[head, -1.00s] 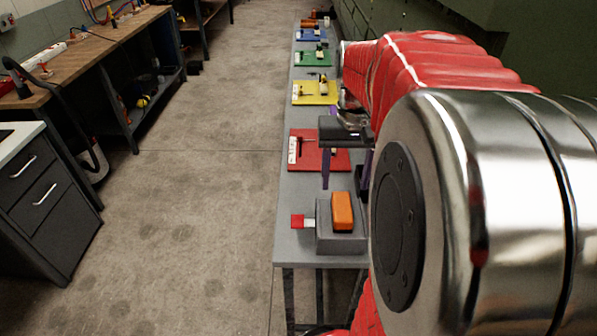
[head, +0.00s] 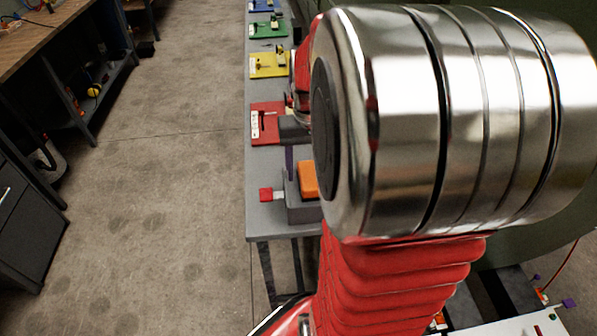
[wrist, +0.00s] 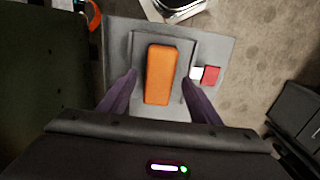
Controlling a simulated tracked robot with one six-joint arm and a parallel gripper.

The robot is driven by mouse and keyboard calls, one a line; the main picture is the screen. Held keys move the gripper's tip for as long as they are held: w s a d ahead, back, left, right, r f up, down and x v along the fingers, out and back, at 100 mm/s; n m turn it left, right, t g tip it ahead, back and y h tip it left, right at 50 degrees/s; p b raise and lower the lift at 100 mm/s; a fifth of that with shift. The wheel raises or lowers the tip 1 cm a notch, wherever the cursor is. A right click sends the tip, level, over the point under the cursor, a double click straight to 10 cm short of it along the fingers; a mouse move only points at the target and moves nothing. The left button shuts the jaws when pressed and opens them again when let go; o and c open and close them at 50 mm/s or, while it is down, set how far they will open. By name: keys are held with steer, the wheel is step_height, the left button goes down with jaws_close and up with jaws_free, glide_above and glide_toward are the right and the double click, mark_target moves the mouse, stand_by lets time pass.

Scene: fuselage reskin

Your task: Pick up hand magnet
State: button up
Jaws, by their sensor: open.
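The likely hand magnet is a grey block (head: 301,207) with an orange handle (head: 309,180) on top, near the close end of the grey bench. A white and red tab (head: 267,195) sticks out from its side. In the wrist view the orange handle (wrist: 160,75) lies lengthwise between the two purple fingers of my gripper (wrist: 159,76). The fingers are apart, one on each side of the handle with gaps, and do not grip it. Their height above the block is hard to tell. My arm hides part of the block and most of my gripper in the head view.
The narrow grey bench (head: 257,225) runs away from me, with red (head: 266,125), yellow (head: 268,66), green and blue trays in a row. Open concrete floor lies to its left. A wooden workbench (head: 40,42) and dark drawers stand further left.

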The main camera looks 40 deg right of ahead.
mark_target(308, 174)
steer(key=shift+f, duration=1.4)
steer(key=shift+c, duration=0.4)
steer(key=c, duration=1.3)
steer(key=shift+r, duration=0.15)
step_height(308, 174, up, 10)
steer(key=shift+f, duration=0.1)
